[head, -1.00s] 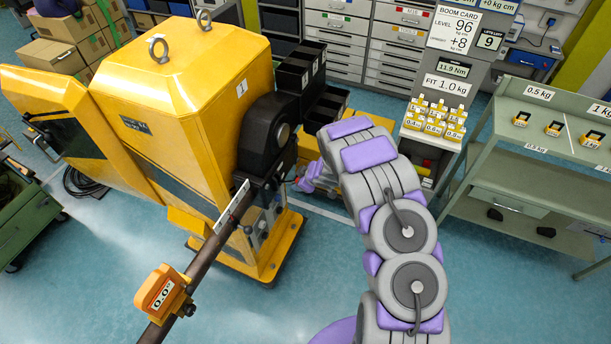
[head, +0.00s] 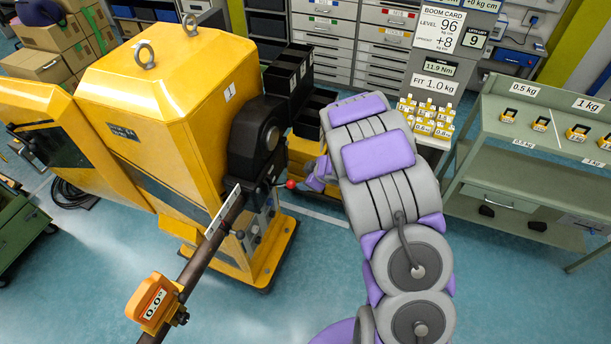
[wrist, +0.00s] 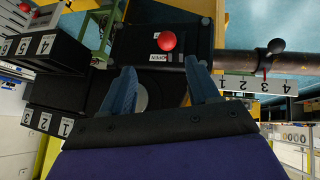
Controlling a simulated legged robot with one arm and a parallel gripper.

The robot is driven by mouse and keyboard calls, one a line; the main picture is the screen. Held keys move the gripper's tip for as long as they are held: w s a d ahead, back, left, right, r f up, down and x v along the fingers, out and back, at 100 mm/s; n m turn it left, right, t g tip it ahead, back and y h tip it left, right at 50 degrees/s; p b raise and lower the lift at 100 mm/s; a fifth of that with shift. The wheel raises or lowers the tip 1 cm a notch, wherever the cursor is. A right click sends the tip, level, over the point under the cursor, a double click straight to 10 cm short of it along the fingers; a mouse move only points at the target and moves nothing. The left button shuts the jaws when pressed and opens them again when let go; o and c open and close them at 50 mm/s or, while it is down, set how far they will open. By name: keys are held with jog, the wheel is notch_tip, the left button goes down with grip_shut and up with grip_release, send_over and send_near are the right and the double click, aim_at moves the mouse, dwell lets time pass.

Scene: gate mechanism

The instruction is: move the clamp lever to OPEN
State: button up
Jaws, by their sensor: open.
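The lever with a red ball knob (head: 291,184) sticks out from the black housing (head: 258,135) on the yellow machine's right side. In the wrist view the red knob (wrist: 167,41) shows just beyond my fingertips, beside a small OPEN label (wrist: 168,57) on the black housing. The lever's rod is mostly hidden behind the knob there. My gripper (wrist: 160,68) is open, its two blue fingers spread with nothing held between them. In the head view my gripper (head: 316,174) is just right of the knob, partly hidden by my arm. I see no contact with the knob.
A brown boom (head: 196,262) with a numbered scale and an orange 0.0° gauge (head: 154,303) runs from the housing toward the lower left. Black bins (head: 290,75) stand behind it. A green shelf cart (head: 540,130) is at right. Blue floor is clear in front.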

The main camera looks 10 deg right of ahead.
jog(key=shift+v, duration=2.7)
jog(key=shift+w, duration=0.1)
jog(key=d+r+m+t+h+b, duration=0.25)
jog(key=d+r+h+b, duration=0.3)
jog(key=d, duration=0.35)
jog(key=s+d+r+m+g+h+b, duration=0.15)
jog(key=s+m+g+h+b, duration=0.3)
jog(key=s, duration=0.65)
jog(key=s+a+f+m+g+y+b, duration=0.1)
jog(key=s+a+f+g+y+b, duration=0.1)
jog(key=s, duration=0.9)
jog(key=s+a+f+m+g+y+b, duration=0.1)
jog(key=s+a+f+b, duration=0.3)
jog(key=s+a, duration=0.5)
jog(key=s+a+f+m+g+y+b, duration=0.1)
jog(key=s+a+f+g+y+b, duration=0.2)
jog(key=s, duration=0.9)
jog(key=a+b, duration=0.3)
jog(key=shift+s+f+m+g+b, duration=0.3)
jog(key=shift+b, duration=0.05)
